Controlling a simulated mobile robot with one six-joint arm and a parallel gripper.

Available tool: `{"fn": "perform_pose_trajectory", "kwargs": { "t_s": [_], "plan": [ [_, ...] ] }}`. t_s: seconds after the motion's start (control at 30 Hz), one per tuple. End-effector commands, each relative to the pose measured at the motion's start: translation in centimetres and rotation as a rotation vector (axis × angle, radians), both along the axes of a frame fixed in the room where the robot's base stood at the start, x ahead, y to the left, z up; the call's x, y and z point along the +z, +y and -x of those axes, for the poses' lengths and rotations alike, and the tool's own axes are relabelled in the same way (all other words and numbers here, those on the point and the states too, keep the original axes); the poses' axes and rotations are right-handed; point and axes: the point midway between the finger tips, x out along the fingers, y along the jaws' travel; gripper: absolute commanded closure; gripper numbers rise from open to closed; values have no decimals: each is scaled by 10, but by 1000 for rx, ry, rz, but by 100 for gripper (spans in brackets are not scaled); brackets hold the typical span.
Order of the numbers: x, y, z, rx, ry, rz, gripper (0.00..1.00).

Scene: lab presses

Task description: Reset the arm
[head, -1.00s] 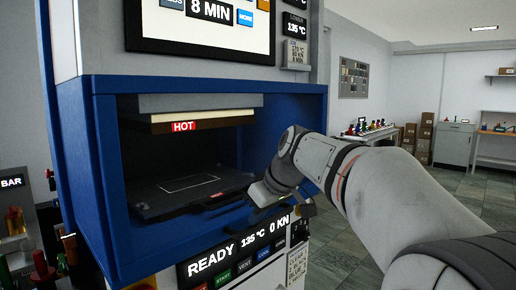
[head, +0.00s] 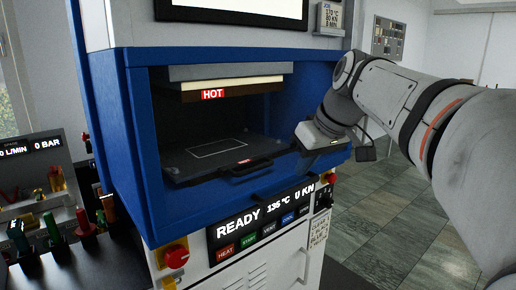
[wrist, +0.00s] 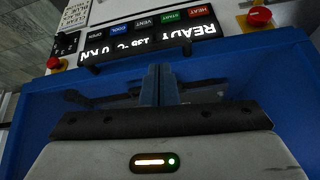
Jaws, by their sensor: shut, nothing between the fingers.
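My gripper (head: 320,136) is in front of the right side of the open blue press (head: 122,150) in the head view, with its fingers hard to make out there. In the wrist view its two fingers (wrist: 158,86) are closed together and hold nothing. The arm reaches in from the right. Inside the press, a dark lower platen (head: 220,152) with a white outline lies bare under the upper platen marked HOT (head: 232,87).
The press's control panel (head: 265,212) reads READY and 0 KN, with a red knob (head: 176,256) below left. A bench with valves and gauges (head: 40,200) stands at left. Open tiled floor (head: 385,225) is at right.

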Motion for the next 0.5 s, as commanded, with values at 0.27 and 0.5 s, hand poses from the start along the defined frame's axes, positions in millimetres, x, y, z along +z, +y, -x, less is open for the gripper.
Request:
{"fn": "perform_pose_trajectory", "kwargs": {
  "t_s": [0.27,0.5],
  "plan": [
    [-127,-6,89,-290,186,53,100],
    [-208,-14,157,-448,261,104,100]
  ]
}}
